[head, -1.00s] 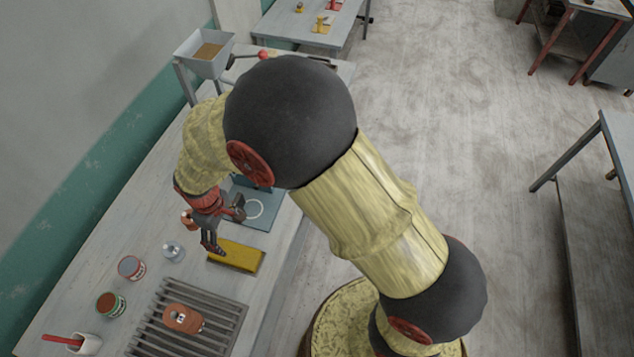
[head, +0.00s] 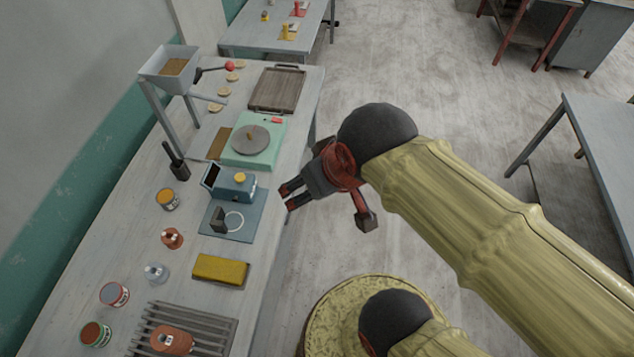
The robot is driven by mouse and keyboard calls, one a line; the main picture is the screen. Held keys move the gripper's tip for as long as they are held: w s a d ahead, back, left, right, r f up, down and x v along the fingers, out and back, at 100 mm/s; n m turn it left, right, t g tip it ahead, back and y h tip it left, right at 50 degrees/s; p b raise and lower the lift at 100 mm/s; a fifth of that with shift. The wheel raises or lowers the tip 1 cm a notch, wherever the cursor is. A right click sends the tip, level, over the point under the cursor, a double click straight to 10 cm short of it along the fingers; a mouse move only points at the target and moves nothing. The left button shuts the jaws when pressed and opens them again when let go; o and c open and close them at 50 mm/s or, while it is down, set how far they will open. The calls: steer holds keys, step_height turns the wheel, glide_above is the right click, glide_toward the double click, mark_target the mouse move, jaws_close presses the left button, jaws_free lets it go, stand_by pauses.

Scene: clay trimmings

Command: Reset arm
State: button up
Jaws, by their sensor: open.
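My gripper (head: 287,198) shows in the head view at the front edge of the long workbench (head: 120,222), to the right of a blue mat. Its dark fingers are apart, point left and hold nothing. My arm reaches in from the right, bent, with its yellow link over the floor. The gripper is apart from the yellow block (head: 220,270), which lies on the bench below and left of it.
On the bench are a green scale (head: 268,155), a blue mat (head: 240,222) with a white ring, a slatted rack (head: 225,330), a hopper (head: 150,75), a brown tray (head: 283,108) and several jars. Grey floor is open right of the bench.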

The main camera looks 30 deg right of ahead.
steer(key=shift+s+d, duration=0.1)
steer(key=shift+s, duration=0.1)
steer(key=shift+f, duration=0.1)
step_height(320, 180, down, 15)
steer(key=b, duration=1.5)
steer(key=shift+c, duration=0.9)
